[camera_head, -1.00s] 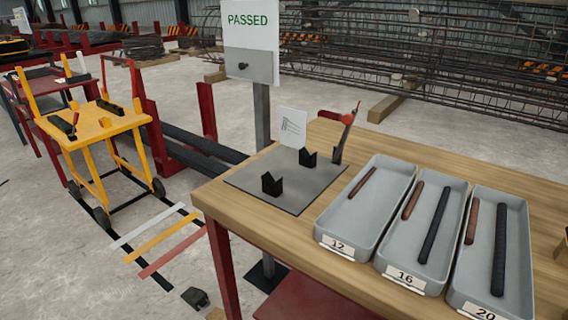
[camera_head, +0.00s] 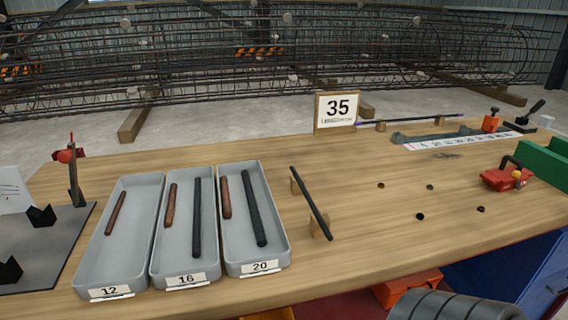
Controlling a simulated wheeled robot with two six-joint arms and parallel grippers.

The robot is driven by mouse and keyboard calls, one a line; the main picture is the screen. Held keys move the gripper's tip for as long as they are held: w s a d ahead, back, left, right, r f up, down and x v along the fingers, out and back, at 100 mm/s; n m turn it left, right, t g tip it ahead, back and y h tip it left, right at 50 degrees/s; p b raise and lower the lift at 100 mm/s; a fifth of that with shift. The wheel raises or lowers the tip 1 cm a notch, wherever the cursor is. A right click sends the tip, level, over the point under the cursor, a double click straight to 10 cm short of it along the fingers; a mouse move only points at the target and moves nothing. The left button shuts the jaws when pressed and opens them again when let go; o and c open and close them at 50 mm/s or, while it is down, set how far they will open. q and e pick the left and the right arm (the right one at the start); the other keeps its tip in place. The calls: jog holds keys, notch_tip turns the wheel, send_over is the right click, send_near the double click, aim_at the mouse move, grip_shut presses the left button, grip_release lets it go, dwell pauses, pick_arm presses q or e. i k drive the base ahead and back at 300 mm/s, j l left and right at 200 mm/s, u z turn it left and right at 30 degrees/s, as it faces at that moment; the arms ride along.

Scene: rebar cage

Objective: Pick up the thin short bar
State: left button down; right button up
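A thin, short, reddish-brown bar (camera_head: 115,212) lies alone in the grey tray labelled 12 (camera_head: 95,275), toward its far half. The tray labelled 16 (camera_head: 183,265) holds a short reddish-brown bar (camera_head: 171,206) and a longer black bar (camera_head: 197,216). The tray labelled 20 (camera_head: 243,256) holds a thicker short reddish-brown bar (camera_head: 225,198) and a thick black bar (camera_head: 254,208). Neither of my grippers is in view.
A black bar (camera_head: 310,202) rests on two wooden blocks right of the trays. A grey plate (camera_head: 50,262) with black V-blocks and a red-tipped tool (camera_head: 73,178) stands left. A 35 sign (camera_head: 337,112), a red clamp (camera_head: 505,178) and a green piece (camera_head: 545,162) are farther right.

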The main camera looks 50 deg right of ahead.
aim_at(328, 235)
jog(key=z, duration=1.65)
jog(key=i+l, duration=0.25)
